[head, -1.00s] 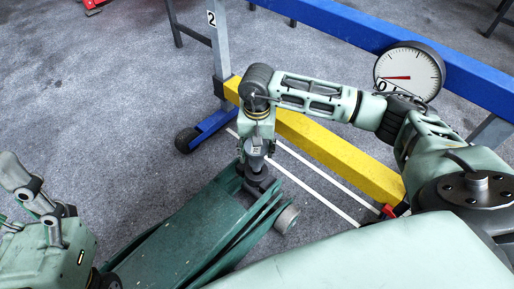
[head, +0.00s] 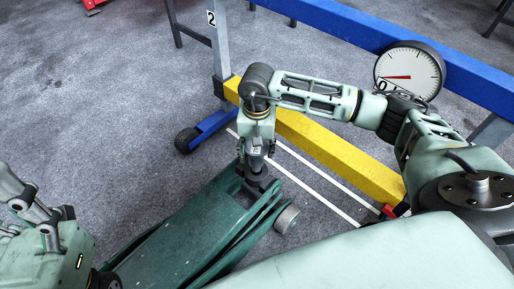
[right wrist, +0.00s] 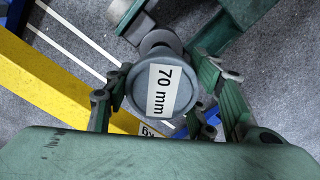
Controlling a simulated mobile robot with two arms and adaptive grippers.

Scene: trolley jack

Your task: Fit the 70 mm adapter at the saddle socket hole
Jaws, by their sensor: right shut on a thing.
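My right gripper (head: 257,165) points down over the saddle end of the green trolley jack (head: 185,243). In the right wrist view it (right wrist: 158,98) is shut on the 70 mm adapter, a grey round piece (right wrist: 181,104) with a white "70 mm" label facing the camera. A smaller round grey part (right wrist: 160,42) shows just beyond the adapter; I cannot tell whether they touch. The saddle socket hole is hidden under the gripper and adapter. My left gripper (head: 22,200) is partly in view at the left edge; its jaws are unclear.
A yellow beam (head: 335,153) and a blue beam (head: 330,20) of a frame stand behind the jack. A round dial gauge (head: 409,70) is mounted on it. White lines mark the floor, which is open at the left.

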